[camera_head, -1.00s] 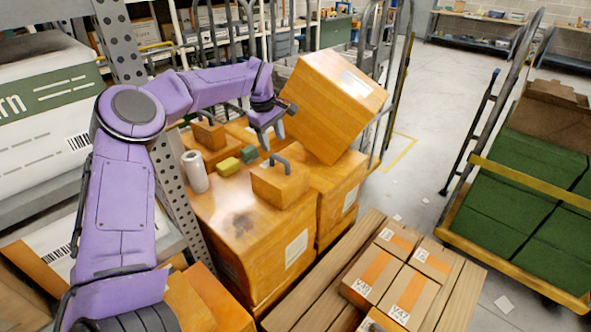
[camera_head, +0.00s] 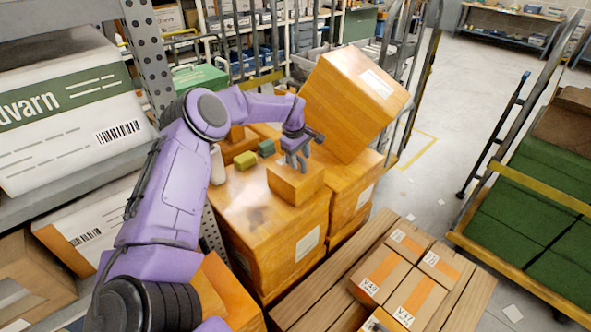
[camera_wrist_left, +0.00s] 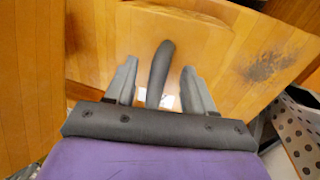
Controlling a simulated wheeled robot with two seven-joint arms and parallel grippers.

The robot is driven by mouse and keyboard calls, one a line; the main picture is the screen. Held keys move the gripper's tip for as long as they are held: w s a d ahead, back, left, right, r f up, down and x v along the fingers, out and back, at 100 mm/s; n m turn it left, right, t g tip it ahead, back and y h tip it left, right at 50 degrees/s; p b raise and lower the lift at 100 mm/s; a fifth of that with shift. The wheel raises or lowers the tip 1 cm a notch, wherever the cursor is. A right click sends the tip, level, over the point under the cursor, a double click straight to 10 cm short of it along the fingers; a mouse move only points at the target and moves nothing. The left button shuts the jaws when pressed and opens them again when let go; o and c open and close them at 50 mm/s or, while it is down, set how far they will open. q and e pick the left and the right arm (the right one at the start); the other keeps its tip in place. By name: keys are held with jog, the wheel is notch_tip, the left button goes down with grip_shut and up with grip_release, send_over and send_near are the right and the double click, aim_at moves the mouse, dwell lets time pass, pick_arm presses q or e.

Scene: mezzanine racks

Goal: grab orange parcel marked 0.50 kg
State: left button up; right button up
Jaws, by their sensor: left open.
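A small orange parcel (camera_head: 296,185) with a grey handle sits on top of a large orange box (camera_head: 270,225). I cannot read a weight mark on it. My left gripper (camera_head: 297,160) is open and points down just above this parcel. In the left wrist view, the dark handle (camera_wrist_left: 160,75) stands between the two spread fingers, with a gap on each side. A white label shows partly near the handle's base. Another small orange box (camera_head: 238,142) stands farther back, partly hidden by my left arm. My right gripper is not in view.
A yellow block (camera_head: 246,160) and a green block (camera_head: 266,148) lie behind the parcel. A large tilted orange box (camera_head: 355,100) leans close to the gripper's right. Taped cartons (camera_head: 418,292) lie on planks at the front right. A perforated rack post (camera_head: 147,55) stands left.

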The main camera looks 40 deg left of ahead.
pick_arm(q)
grip_shut()
dwell(1.4)
